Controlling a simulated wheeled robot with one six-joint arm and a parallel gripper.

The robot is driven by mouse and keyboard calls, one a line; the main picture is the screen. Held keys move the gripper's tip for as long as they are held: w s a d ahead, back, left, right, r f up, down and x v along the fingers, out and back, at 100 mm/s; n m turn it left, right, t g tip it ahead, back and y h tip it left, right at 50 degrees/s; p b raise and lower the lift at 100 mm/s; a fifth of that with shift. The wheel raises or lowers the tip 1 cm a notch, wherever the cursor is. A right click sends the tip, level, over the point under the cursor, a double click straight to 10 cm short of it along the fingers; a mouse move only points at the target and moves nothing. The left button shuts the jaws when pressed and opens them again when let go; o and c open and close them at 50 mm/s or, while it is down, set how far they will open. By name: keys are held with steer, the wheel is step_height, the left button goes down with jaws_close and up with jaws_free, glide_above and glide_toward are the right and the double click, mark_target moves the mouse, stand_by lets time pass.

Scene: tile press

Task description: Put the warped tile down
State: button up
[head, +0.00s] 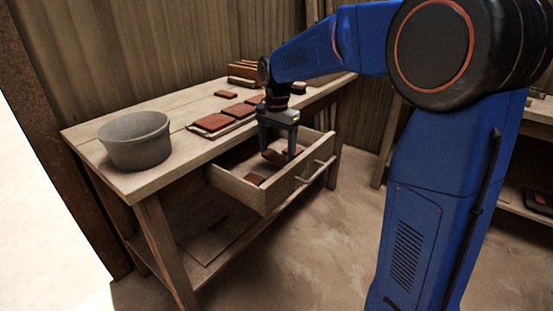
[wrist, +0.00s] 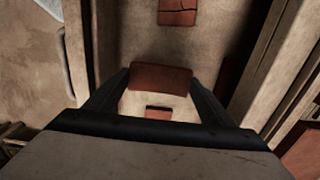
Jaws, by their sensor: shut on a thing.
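My gripper (head: 278,147) points down into the open drawer (head: 283,198) of the wooden bench. In the wrist view my gripper (wrist: 160,85) is shut on a red-brown tile (wrist: 161,78), held crosswise between the two fingers. I take this as the warped tile; its top edge looks slightly curved. In the head view the held tile (head: 275,157) shows between the fingers, at the drawer. Other red tiles lie in the drawer, one cracked (wrist: 178,12) and one partly seen below the held tile (wrist: 158,112). Whether the held tile touches anything is not clear.
A grey bucket (head: 135,142) stands on the bench top (head: 165,108) at the left. Several red tiles (head: 240,110) lie on the bench behind the drawer, and a wooden rack (head: 243,72) stands at the back. The drawer's front has a pale handle (head: 321,168).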

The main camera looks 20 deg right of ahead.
mark_target(276, 156)
steer(key=shift+f, duration=1.4)
steer(key=shift+f, duration=0.15)
steer(key=o, duration=1.1)
step_height(276, 156, up, 11)
steer(key=s+d+r+n+t, duration=0.1)
steer(key=s+d+r+n, duration=0.1)
steer(key=s, duration=0.6)
steer(key=s+d+f+n+t, duration=0.2)
steer(key=s+f+n, duration=0.2)
steer(key=s, duration=0.8)
steer(key=s+d+f+n+t, duration=0.1)
steer(key=s+d+f+n, duration=0.2)
steer(key=s+f, duration=0.4)
steer(key=s+n, duration=0.1)
steer(key=s, duration=0.5)
steer(key=shift+s+f+n+t, duration=0.2)
steer(key=shift+f+n+t, duration=0.1)
steer(key=shift+n+t, duration=0.1)
